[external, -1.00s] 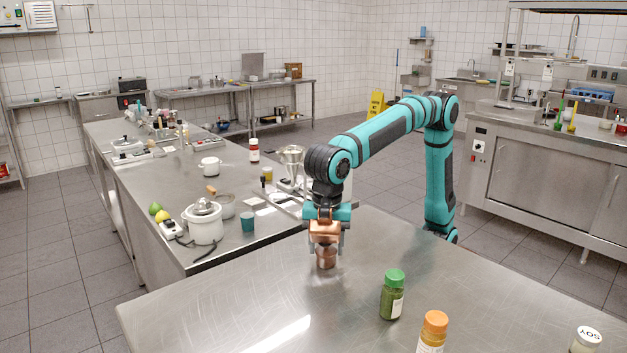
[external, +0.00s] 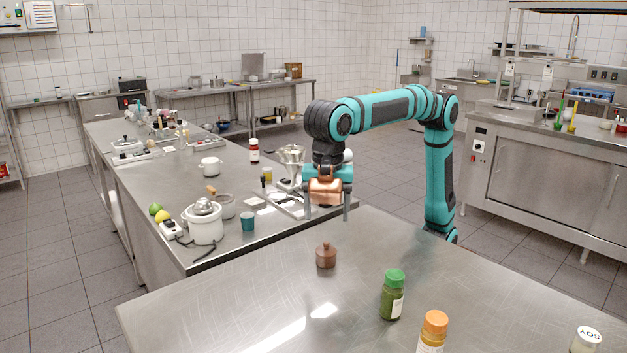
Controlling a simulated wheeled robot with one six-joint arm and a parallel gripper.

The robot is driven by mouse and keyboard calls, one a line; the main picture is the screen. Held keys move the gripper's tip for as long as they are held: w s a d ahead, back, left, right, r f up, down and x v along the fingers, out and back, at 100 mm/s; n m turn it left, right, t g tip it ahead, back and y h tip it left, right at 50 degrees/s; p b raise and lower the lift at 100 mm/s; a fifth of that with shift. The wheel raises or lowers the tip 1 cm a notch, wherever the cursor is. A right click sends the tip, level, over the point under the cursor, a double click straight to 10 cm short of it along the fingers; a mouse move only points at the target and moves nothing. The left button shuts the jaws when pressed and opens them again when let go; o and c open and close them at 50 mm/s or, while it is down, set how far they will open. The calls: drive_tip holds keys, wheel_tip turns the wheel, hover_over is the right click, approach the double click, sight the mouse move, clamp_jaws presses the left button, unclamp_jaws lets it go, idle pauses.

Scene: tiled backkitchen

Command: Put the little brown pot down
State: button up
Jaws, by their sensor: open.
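The little brown pot (external: 326,256) stands upright on the bare steel table (external: 230,300), near its back edge. It has a small knob on top. My gripper (external: 326,214) is open and empty, above the pot and clear of it. Its two fingers point down, one on each side, with a copper-coloured part of the gripper between them.
The table's left part is clear.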

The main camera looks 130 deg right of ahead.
drive_tip(key=shift+r, duration=1.4)
drive_tip(key=s+d+r+m+t, duration=0.25)
drive_tip(key=s+r+t, duration=0.2)
drive_tip(key=s, duration=0.55)
drive_tip(key=s+d+r+m+t, duration=0.25)
drive_tip(key=s+t, duration=0.25)
drive_tip(key=s, duration=0.5)
drive_tip(key=s+d+f+m+t, duration=0.1)
drive_tip(key=s+t, duration=0.3)
drive_tip(key=s, duration=0.6)
drive_tip(key=s+d+f+m+t, duration=0.2)
drive_tip(key=s+m+t, duration=0.1)
drive_tip(key=s, duration=0.8)
drive_tip(key=shift+d+t, duration=0.25)
drive_tip(key=shift+t, duration=0.2)
